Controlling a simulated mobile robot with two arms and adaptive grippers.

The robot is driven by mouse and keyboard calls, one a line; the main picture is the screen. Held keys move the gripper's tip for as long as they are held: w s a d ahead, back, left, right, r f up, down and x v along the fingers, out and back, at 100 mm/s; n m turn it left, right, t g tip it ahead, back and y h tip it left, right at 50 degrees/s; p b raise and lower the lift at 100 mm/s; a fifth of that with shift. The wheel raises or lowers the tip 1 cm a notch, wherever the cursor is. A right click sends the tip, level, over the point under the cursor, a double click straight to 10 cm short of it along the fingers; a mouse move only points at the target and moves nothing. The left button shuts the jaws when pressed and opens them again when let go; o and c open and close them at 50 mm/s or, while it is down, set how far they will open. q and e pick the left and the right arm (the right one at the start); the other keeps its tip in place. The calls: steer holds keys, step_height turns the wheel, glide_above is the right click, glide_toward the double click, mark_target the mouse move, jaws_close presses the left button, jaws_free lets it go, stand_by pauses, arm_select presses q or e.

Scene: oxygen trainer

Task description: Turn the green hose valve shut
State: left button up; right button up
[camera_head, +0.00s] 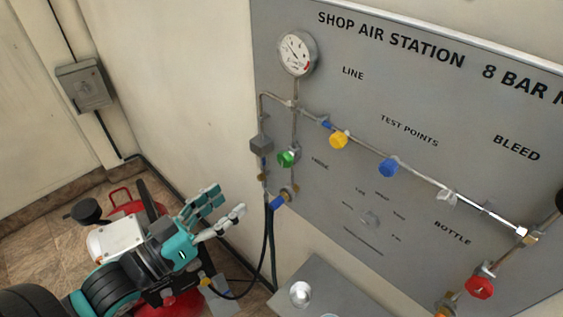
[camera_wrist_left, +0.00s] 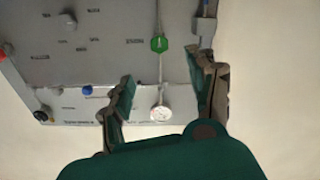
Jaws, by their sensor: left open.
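The green hose valve (camera_head: 287,158) sits on the pipework at the left side of the grey panel, below the round gauge. In the left wrist view the green valve (camera_wrist_left: 159,43) shows beyond and between my fingers, with a small white mark on its face. My left gripper (camera_head: 223,208) is open and empty, to the left of and below the valve, apart from it. In the left wrist view both fingers of my left gripper (camera_wrist_left: 165,88) are spread, with nothing between them. My right gripper is not in view.
The grey panel (camera_head: 340,205) also carries a gauge (camera_head: 296,54), a yellow knob (camera_head: 338,139), a blue knob (camera_head: 388,167) and a red knob (camera_head: 480,286). Dark hoses (camera_head: 270,240) hang below the valve. A grey surface (camera_head: 325,290) juts out at the bottom. A grey box (camera_head: 84,85) is on the left wall.

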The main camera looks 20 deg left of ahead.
arm_select(q)
steer(key=b, duration=0.6)
glide_toward(282, 162)
steer(key=x, duration=0.4)
steer(key=p+x, duration=0.1)
steer(key=x, duration=0.1)
steer(key=p+x, duration=0.1)
steer(key=x, duration=0.1)
steer(key=shift+w+d+r+p, duration=0.1)
steer(key=shift+w+r+p, duration=0.1)
steer(key=shift+w+p, duration=0.1)
steer(key=shift+w+d+f, duration=0.15)
steer(key=shift+w+d, duration=0.15)
steer(key=shift+w, duration=0.15)
steer(key=c, duration=1.1)
steer(key=shift+c, duration=0.2)
